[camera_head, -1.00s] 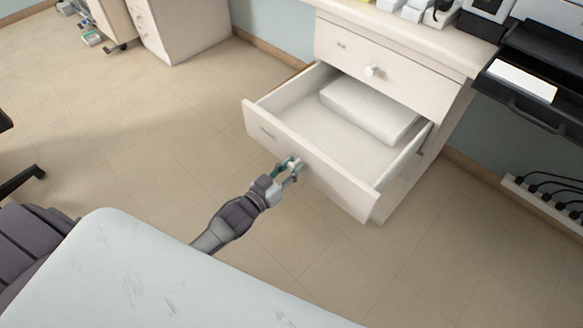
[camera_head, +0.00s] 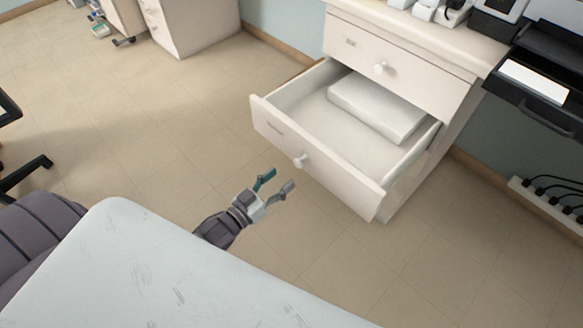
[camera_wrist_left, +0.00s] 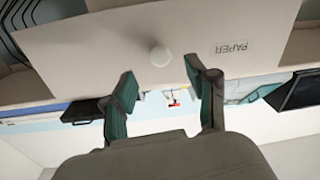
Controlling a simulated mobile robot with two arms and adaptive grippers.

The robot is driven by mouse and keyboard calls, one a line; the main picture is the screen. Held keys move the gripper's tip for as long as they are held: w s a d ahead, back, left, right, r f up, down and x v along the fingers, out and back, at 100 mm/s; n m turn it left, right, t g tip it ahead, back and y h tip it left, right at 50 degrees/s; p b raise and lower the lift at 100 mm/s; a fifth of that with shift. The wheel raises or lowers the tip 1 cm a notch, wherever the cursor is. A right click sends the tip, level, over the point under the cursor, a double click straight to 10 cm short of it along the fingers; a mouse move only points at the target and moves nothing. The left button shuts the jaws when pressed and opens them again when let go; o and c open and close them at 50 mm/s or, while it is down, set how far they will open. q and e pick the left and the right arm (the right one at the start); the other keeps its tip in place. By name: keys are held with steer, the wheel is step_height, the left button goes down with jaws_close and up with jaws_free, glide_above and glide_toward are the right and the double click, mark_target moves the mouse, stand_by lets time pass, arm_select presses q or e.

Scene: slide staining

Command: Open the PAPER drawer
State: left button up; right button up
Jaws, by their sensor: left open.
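The PAPER drawer (camera_head: 330,172) stands pulled out of the cabinet in the head view, with a white stack of paper (camera_head: 376,108) inside toward its back. Its round white knob (camera_head: 300,161) is on the front panel and is free. In the left wrist view the drawer front (camera_wrist_left: 110,50) appears upside down, with the PAPER label (camera_wrist_left: 232,47) and the knob (camera_wrist_left: 160,55) beyond the fingertips. My left gripper (camera_head: 276,182) is open and empty, a little in front of and below the knob, apart from it. It also shows in the left wrist view (camera_wrist_left: 160,85). My right gripper is not in view.
Above is a closed drawer with a knob (camera_head: 380,69). A black printer (camera_head: 540,90) is at the right, with a power strip (camera_head: 550,205) and cables below. My own white body top fills the lower left. The floor left of the drawer is clear.

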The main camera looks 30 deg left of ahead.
arm_select(q)
steer(key=v, duration=0.4)
steer(key=shift+s, duration=0.15)
steer(key=s+f+g+y, duration=0.2)
steer(key=s+f+g, duration=0.3)
steer(key=f, duration=0.7)
steer(key=s+f+g+y, duration=0.3)
steer(key=s+f+g, duration=0.2)
steer(key=f, duration=0.8)
steer(key=s+d+f+g, duration=0.2)
steer(key=s+f+g, duration=0.1)
steer(key=s, duration=0.3)
steer(key=s+d+f+g, duration=0.2)
steer(key=s+f+g, duration=0.1)
steer(key=s, duration=0.3)
steer(key=s+a+r+p, duration=0.3)
steer(key=s+r+p, duration=0.2)
steer(key=s+p, duration=0.6)
steer(key=p, duration=0.2)
steer(key=shift+m+p, duration=0.35)
steer(key=shift+m, duration=0.05)
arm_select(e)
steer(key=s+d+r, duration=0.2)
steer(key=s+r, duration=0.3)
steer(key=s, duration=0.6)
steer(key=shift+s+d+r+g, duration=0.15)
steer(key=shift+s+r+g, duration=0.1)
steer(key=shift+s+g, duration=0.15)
